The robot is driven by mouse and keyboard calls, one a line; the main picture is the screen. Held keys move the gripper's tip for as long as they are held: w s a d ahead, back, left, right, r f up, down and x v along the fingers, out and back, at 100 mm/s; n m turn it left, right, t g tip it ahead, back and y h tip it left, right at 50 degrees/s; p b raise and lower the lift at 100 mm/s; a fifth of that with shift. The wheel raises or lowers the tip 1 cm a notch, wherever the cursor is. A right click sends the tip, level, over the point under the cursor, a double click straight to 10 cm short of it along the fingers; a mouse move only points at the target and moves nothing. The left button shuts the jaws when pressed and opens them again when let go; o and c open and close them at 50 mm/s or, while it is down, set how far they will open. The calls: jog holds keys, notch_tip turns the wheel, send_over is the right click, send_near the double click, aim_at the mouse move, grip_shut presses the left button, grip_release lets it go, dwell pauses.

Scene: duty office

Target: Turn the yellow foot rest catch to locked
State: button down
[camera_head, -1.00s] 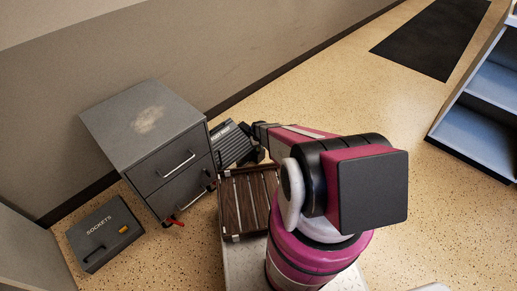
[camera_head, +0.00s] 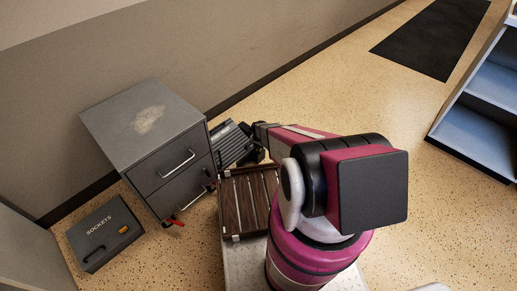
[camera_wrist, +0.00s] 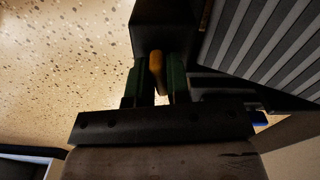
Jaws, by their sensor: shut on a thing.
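The foot rest (camera_head: 232,145) is a dark ribbed platform on the floor beside the drawer cabinet, partly hidden by my arm in the head view. Its ribbed top (camera_wrist: 270,45) fills the upper right of the wrist view. The yellow catch (camera_wrist: 156,72) sits at a black housing (camera_wrist: 165,25) on the foot rest's side. My gripper (camera_wrist: 156,82) has green fingertips on both sides of the catch and is shut on it. In the head view the catch is hidden. I cannot read any locked or unlocked mark.
A grey drawer cabinet (camera_head: 150,125) stands left of the foot rest. A sockets case (camera_head: 104,234) lies on the floor at the left. A slatted wooden rack (camera_head: 248,205) lies close under my arm. A shelf unit (camera_head: 485,110) is at the right; the floor behind my arm is clear.

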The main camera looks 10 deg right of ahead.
jog(key=shift+m, duration=1.1)
jog(key=c, duration=1.1)
grip_release()
jog(key=shift+r, duration=0.1)
notch_tip(320, 180, up, 11)
jog(key=shift+f, duration=0.2)
